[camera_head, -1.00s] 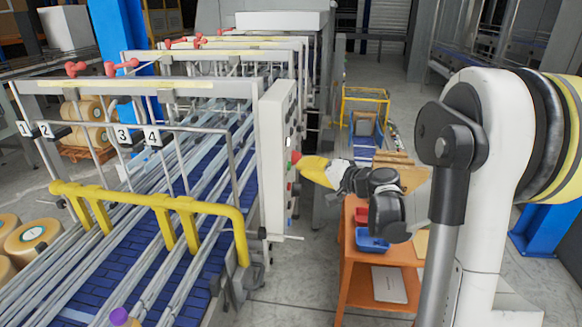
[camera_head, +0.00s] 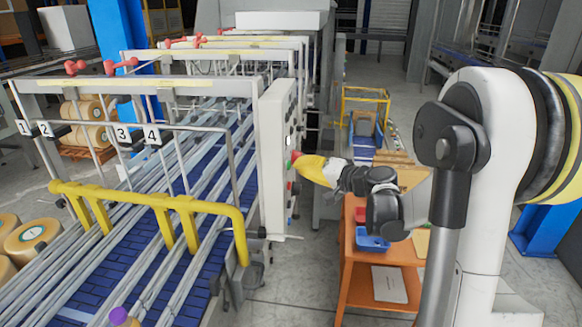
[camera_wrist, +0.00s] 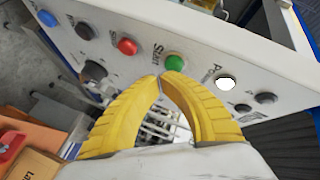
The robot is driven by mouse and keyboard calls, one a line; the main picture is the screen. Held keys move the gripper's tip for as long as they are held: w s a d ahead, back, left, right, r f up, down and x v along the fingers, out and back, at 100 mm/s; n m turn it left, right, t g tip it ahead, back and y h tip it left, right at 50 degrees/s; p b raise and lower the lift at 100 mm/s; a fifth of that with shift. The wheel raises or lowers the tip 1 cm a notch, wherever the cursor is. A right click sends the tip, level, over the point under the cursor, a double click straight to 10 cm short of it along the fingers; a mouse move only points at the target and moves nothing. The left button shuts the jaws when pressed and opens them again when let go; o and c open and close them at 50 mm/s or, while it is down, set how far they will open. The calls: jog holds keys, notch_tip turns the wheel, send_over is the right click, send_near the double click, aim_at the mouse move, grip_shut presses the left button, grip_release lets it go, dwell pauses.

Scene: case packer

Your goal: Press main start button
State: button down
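The control panel (camera_wrist: 200,35) fills the upper part of the wrist view. A green button (camera_wrist: 175,61) with a label reading "Start" sits near its middle. A red button (camera_wrist: 127,46) is to its left and a lit white button (camera_wrist: 225,83) to its right. My gripper (camera_wrist: 165,75) has yellow fingers whose tips meet just below the green button, with nothing between them. Whether the tips touch the button cannot be told. In the head view my gripper (camera_head: 298,160) points left at the side of the panel (camera_head: 274,150), very close to it.
A blue button (camera_wrist: 47,18) and several black knobs are also on the panel. An orange table (camera_head: 365,285) with a blue bin (camera_head: 372,242) stands below my arm. Yellow rails (camera_head: 150,200) and conveyor lanes lie left of the panel.

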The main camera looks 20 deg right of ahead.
jog(key=shift+w+a, duration=0.35)
jog(key=shift+a, duration=0.2)
dwell(0.8)
jog(key=shift+d, duration=0.15)
jog(key=shift+s+d+b, duration=0.35)
jog(key=shift+s+d, duration=0.15)
jog(key=shift+d, duration=0.15)
jog(key=s+d, duration=0.2)
jog(key=d, duration=0.2)
jog(key=shift+s+d+b, duration=0.1)
jog(key=shift+s+b, duration=0.3)
dwell(0.8)
